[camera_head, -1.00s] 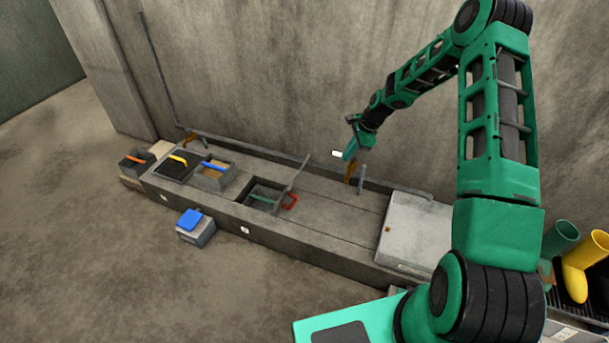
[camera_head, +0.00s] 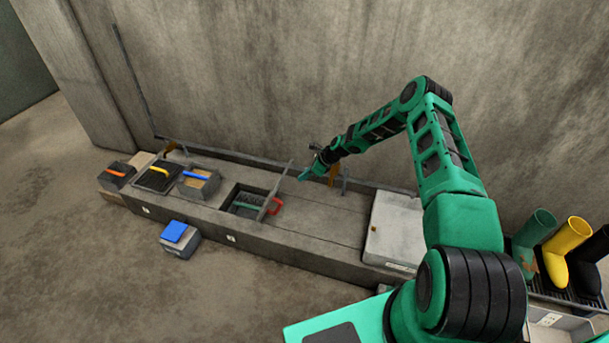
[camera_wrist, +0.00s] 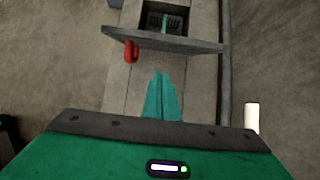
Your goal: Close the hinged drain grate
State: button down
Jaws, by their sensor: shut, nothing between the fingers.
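The hinged drain grate (camera_head: 277,190) stands raised, tilted up beside the open square drain pit (camera_head: 243,202) in the concrete ledge. In the wrist view the grate (camera_wrist: 165,41) appears nearly edge-on as a grey bar across the channel. A red handle (camera_wrist: 131,52) hangs on its near side; it also shows in the head view (camera_head: 277,206). My gripper (camera_head: 304,176) is right of the grate, a short gap from it. In the wrist view my gripper (camera_wrist: 161,78) is shut and empty, below the grate. A green-handled object (camera_wrist: 166,24) lies in the pit.
A pipe (camera_head: 250,158) runs along the wall behind the ledge. Handled boxes (camera_head: 200,182) stand left of the pit. A pale slab (camera_head: 393,228) lies to the right. A blue-topped box (camera_head: 178,238) and boots (camera_head: 565,250) are on the sides.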

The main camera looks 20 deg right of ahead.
jog(key=w+a+f, duration=0.2)
jog(key=w+a, duration=0.2)
jog(key=a, duration=0.1)
jog(key=shift+a+f, duration=0.15)
jog(key=shift+f, duration=0.05)
